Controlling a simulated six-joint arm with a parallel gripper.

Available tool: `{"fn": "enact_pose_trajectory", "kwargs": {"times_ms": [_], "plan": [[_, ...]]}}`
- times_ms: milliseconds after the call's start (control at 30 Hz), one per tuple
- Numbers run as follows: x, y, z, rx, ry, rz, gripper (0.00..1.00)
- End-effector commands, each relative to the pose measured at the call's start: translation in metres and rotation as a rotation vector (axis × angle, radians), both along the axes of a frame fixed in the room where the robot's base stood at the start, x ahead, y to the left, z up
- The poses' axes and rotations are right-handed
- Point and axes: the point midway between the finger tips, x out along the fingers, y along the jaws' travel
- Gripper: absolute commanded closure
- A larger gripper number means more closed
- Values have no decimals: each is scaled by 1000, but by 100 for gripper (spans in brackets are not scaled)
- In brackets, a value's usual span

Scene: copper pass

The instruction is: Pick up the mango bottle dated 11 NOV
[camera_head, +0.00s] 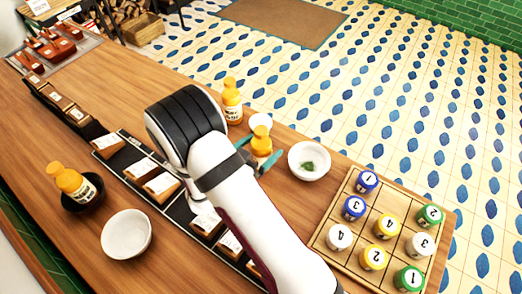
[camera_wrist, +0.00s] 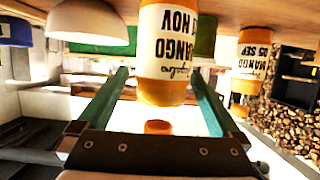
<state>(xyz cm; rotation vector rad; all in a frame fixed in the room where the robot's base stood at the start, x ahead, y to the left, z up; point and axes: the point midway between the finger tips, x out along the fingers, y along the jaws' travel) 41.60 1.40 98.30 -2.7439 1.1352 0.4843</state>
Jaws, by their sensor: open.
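A mango bottle (camera_wrist: 165,55), orange with a white label, fills the centre of the wrist view, upside down in the picture. Its label reads MANGO and NOV; the day ends in 1, its first digit unclear. My gripper (camera_wrist: 158,100) is open, with teal fingers to either side of this bottle's lower part in the picture. In the head view the orange bottle (camera_head: 261,141) shows between my gripper's fingers (camera_head: 257,153). A second mango bottle (camera_wrist: 254,60), labelled 05 SEP, stands to the right in the wrist view and behind in the head view (camera_head: 232,102).
A white bowl (camera_head: 322,170) with a green leaf is right of my gripper. A board (camera_head: 345,258) of numbered jars is at lower right. Another orange-capped bottle (camera_head: 70,184) sits in a black bowl, near an empty white bowl (camera_head: 126,232). Card-bearing blocks (camera_head: 161,186) line the counter.

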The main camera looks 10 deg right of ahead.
Motion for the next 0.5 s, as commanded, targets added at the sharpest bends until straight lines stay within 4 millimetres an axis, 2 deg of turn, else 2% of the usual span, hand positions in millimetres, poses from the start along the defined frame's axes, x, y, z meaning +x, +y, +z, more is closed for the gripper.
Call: {"fn": "enact_pose_trajectory", "kwargs": {"times_ms": [167, 400, 500], "plan": [[23, -20, -9, 1, 1, -3, 0], [26, -22, -11, 1, 1, 0, 0], [26, -22, -11, 1, 1, 0, 16]]}}
